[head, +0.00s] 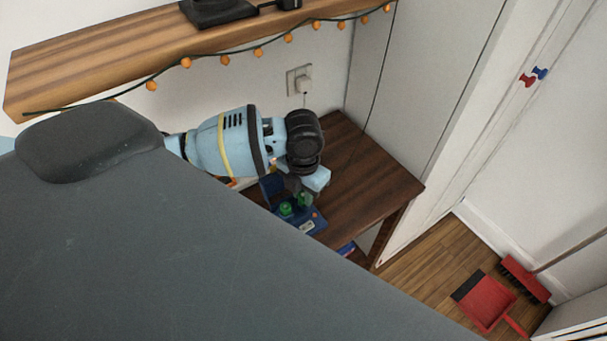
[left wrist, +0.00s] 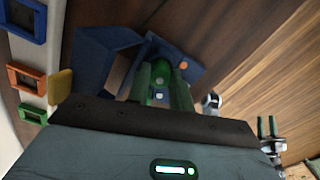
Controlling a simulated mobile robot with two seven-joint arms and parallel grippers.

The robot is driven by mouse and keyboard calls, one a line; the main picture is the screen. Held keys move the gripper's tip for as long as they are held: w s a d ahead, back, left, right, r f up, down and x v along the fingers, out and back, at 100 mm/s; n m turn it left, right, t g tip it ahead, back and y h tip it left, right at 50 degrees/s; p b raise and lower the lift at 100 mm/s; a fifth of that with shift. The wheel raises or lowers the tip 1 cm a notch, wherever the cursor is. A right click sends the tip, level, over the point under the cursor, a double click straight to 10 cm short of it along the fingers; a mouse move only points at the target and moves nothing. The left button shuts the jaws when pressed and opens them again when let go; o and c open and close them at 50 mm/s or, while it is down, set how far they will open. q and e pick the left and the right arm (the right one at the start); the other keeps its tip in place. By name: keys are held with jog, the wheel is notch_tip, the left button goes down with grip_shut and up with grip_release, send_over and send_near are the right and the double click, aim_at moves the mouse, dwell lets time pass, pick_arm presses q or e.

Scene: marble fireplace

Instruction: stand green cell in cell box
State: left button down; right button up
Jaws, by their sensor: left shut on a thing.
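The blue cell box (head: 308,226) stands at the near edge of the small dark wooden table, and its blue wall also shows in the left wrist view (left wrist: 92,58). My left gripper (head: 298,190) is at the box, pointing down, with its fingers (left wrist: 163,88) shut on a green cell (left wrist: 160,70). Two green spots show at the box in the head view, one (head: 285,209) in the box and one (head: 305,199) by the fingers. I cannot tell whether the held cell touches the box floor. A small two-pronged shape (left wrist: 267,127), perhaps my right gripper, shows at the right of the wrist view.
The wooden table (head: 375,178) is clear to the right of the box. A wooden shelf (head: 110,55) with a string of orange lights hangs above. A wall plug (head: 303,84) is behind. Orange and green frames (left wrist: 25,78) lie left in the wrist view. A red dustpan (head: 487,300) lies on the floor.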

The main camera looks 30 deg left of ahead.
aim_at(303, 195)
pick_arm(q)
jog(key=shift+f, duration=0.2)
jog(key=c, duration=1.2)
grip_release()
jog(key=shift+o, duration=0.2)
notch_tip(303, 195, up, 8)
jog(key=shift+d+f, duration=0.1)
jog(key=shift+f, duration=0.05)
